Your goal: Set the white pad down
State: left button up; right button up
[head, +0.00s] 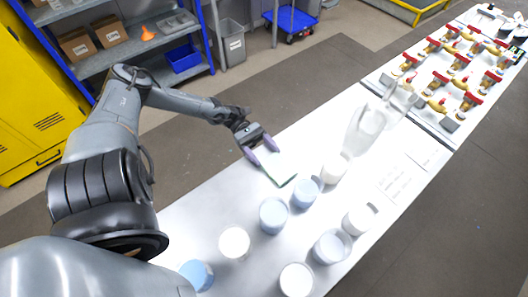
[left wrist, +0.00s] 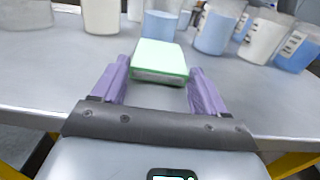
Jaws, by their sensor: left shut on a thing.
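The white pad (head: 281,167) is a flat, pale block with a greenish tint and a darker lower edge, near the back edge of the bench. In the left wrist view the pad (left wrist: 158,57) is level, just ahead of and between the purple fingers. My left gripper (head: 262,150) is shut on the pad by its near end, low over the bench; the fingers also show in the left wrist view (left wrist: 160,85). I cannot tell whether the pad's underside touches the bench. My right gripper is not in view.
The grey bench (head: 190,215) holds several beakers with white and blue contents, the nearest a blue one (head: 307,192) just right of the pad. A clear jug (head: 365,127) and red-handled valves (head: 459,62) stand farther right. The bench left of the pad is clear.

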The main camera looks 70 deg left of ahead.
pick_arm(q)
jog(key=shift+f, duration=0.15)
jog(key=o, duration=1.2)
jog(key=shift+r, duration=0.2)
jog(key=shift+a, duration=0.15)
jog(key=b+v, duration=0.1)
jog(key=v, duration=0.9)
jog(key=shift+a+f, duration=0.1)
jog(key=shift+a, duration=0.2)
jog(key=shift+s+a+b, duration=0.2)
jog(key=shift+a+b, duration=0.1)
jog(key=shift+a, duration=0.25)
